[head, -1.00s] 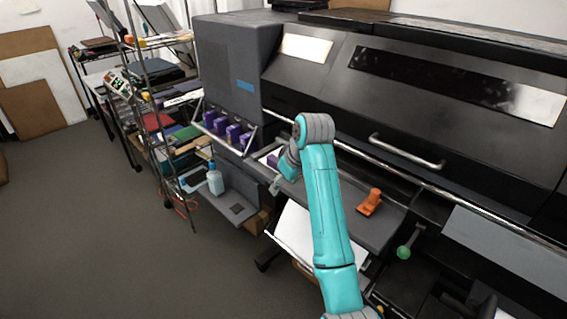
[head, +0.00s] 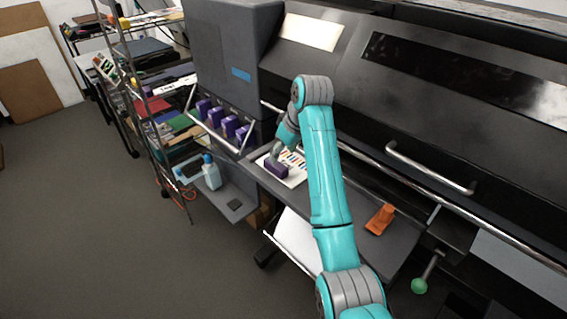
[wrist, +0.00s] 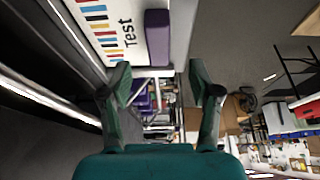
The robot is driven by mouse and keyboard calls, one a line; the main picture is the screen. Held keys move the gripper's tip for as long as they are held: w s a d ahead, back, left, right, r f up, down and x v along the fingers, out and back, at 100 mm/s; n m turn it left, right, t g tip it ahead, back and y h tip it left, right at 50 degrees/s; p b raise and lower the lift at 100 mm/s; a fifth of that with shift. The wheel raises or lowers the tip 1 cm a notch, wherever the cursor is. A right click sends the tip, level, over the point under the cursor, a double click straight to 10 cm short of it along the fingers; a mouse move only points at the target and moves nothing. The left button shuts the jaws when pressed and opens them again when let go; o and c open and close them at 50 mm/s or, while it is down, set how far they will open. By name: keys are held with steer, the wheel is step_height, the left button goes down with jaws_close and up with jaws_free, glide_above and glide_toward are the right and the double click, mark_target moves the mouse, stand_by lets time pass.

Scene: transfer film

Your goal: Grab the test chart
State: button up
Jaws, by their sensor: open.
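The test chart (head: 295,178) is a white sheet with coloured bars, lying on the grey printer shelf in the head view. In the wrist view the test chart (wrist: 105,22) shows coloured bars and the word "Test" at the upper left. A purple block (head: 276,170) lies on the chart; in the wrist view this block (wrist: 157,38) is along its right edge. My gripper (wrist: 158,78) is open with nothing between its fingers. In the head view it is close to the chart and block, partly hidden by the wrist; I cannot tell if it touches either.
An orange tool (head: 380,219) sits on the shelf to the right. Several purple boxes (head: 228,127) stand in a rack at the left. A metal handle (head: 430,168) and a long rail run along the printer front. A bottle (head: 211,172) stands on a lower shelf. Open floor lies left.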

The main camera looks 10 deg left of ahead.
mark_target(276, 165)
steer(key=shift+x, duration=4.15)
steer(key=shift+w+r, duration=0.1)
steer(key=shift+w, duration=0.05)
jaws_close()
